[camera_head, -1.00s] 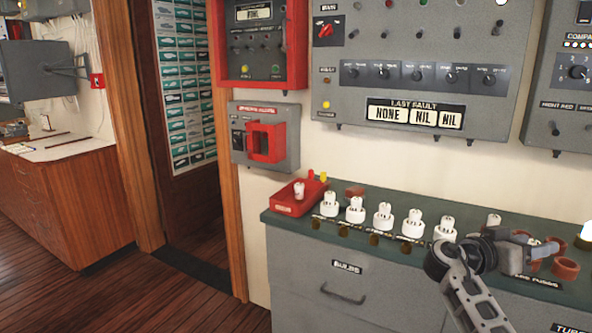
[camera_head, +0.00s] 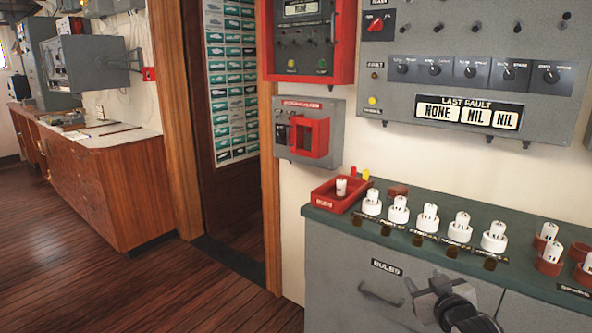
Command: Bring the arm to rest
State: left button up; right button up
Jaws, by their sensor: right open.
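My right gripper (camera_head: 432,296) is low at the bottom of the head view, in front of the grey drawer front below the counter (camera_head: 415,262). It is open, and nothing shows between its fingers. Its dark wrist is cut off by the bottom edge, so most of the arm is hidden. It is apart from the items on the counter top. My left gripper is not in view.
The green counter top (camera_head: 330,217) holds a red tray (camera_head: 325,198) with one white fuse, a row of white fuses in holders (camera_head: 428,220), and red-brown holders (camera_head: 549,258) at right. A drawer handle (camera_head: 381,296) sticks out. Wooden floor (camera_head: 160,295) at left is clear.

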jog(key=s+a+f+g+y+b, duration=0.1)
jog(key=s+a+f, duration=0.3)
jog(key=s+f, duration=0.3)
jog(key=s+a+f+g+y+b, duration=0.1)
jog(key=s+a+f+b, duration=0.1)
jog(key=s+a+f, duration=0.35)
jog(key=s+a+f+g+b, duration=0.1)
jog(key=s+a+f, duration=0.1)
jog(key=s, duration=0.7)
jog(key=s+a+f+g+y+b, duration=0.1)
jog(key=s+a+f, duration=0.2)
jog(key=s, duration=0.6)
jog(key=shift+s+f+m+y, duration=0.25)
jog(key=shift+f+m+y, duration=0.05)
